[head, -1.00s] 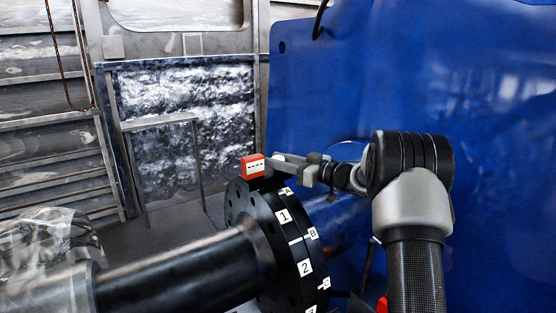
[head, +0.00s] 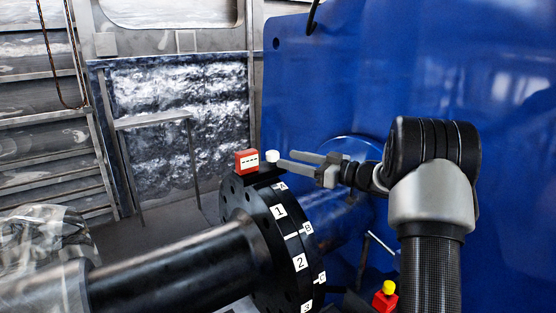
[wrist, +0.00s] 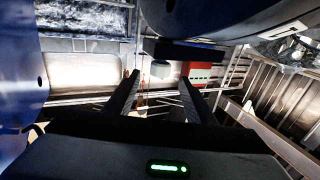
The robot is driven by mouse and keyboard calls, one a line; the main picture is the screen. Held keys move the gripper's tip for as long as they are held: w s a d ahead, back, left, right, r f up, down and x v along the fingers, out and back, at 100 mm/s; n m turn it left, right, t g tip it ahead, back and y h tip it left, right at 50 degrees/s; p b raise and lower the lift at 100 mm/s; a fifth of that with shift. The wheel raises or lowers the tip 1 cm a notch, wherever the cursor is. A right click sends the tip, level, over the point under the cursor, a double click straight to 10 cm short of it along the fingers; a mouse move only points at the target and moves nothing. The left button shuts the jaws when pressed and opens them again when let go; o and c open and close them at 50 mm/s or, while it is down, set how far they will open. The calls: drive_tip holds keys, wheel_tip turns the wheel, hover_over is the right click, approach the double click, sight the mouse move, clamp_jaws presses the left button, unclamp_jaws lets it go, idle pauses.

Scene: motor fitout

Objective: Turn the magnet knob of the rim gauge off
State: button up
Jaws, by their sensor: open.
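The rim gauge (head: 247,162) is a red box with a pale display, on a dark base on top of the black flange (head: 238,200). Its white round magnet knob (head: 272,156) stands at the right of the box. My gripper (head: 285,159) is open, its two fingers pointing left at the knob from just to its right. In the wrist view the knob (wrist: 160,70) shows beyond and between my open fingertips (wrist: 159,80), with the red gauge box (wrist: 199,73) to its right. I cannot tell the knob's turn setting.
The flange rim carries white number and letter labels. A black shaft (head: 175,273) runs left from it. A large blue housing (head: 390,70) stands behind my gripper. A red block with a yellow top (head: 384,297) sits low beside my arm.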

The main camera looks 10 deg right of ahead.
drive_tip(key=v, duration=1)
drive_tip(key=shift+b, duration=0.45)
drive_tip(key=shift+r, duration=0.1)
